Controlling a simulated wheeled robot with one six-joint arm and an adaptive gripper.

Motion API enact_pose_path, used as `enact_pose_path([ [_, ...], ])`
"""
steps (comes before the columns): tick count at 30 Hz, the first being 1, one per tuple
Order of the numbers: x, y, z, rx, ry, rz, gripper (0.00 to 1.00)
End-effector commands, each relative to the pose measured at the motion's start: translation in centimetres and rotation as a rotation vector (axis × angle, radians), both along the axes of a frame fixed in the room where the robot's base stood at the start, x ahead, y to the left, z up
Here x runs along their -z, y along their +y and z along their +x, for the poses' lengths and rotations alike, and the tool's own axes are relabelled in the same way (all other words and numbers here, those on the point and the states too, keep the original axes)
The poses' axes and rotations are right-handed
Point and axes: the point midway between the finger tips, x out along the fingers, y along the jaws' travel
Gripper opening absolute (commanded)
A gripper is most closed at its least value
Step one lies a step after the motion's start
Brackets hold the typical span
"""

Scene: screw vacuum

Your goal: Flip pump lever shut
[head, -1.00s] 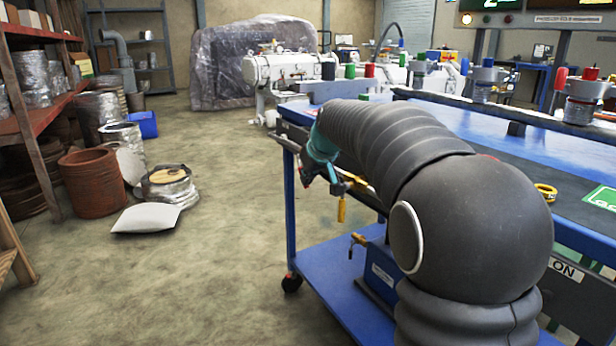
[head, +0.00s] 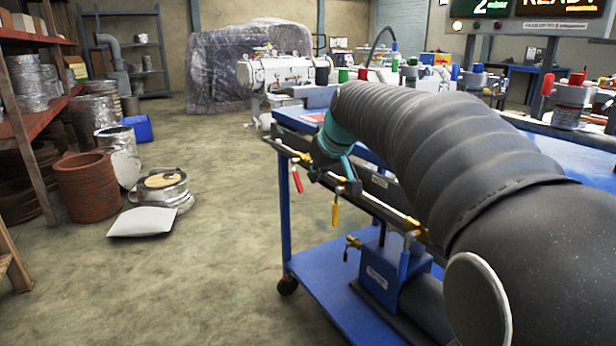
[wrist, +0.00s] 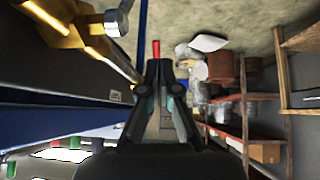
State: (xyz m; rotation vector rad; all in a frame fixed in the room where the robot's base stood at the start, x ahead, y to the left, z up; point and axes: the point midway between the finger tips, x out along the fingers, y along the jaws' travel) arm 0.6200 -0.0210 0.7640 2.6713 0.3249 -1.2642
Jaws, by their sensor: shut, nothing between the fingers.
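A pipe with brass valves runs along the near edge of the blue cart. A red lever (head: 297,177) hangs tilted from its left end, and a yellow lever (head: 335,213) hangs further right. Below, on the cart's lower shelf, a blue pump unit (head: 380,277) carries a small brass valve (head: 352,243). Which lever is the pump's I cannot tell. My gripper (head: 340,180) is shut and empty just above the yellow lever; contact is unclear. In the wrist view my gripper (wrist: 160,68) shows with the red lever (wrist: 156,48) beyond its fingertips and a large brass valve (wrist: 80,38) at upper left.
The cart's lower shelf (head: 325,285) juts out below my arm. Open concrete floor (head: 220,270) lies to the left, with a white sack (head: 143,221) and a rust-coloured drum (head: 87,182). Red shelving (head: 55,108) stands at far left. A lit screen at top right reads READY.

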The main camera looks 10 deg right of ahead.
Motion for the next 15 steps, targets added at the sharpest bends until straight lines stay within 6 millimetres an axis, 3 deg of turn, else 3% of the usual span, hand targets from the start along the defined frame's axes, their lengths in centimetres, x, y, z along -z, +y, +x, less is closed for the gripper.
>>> enact_pose_path([
  [6, -1.5, -0.6, -2.4, 0.001, -0.001, 0.000, 0.00],
  [15, -1.8, -0.7, -3.0, 0.000, 0.000, 0.001, 0.00],
])
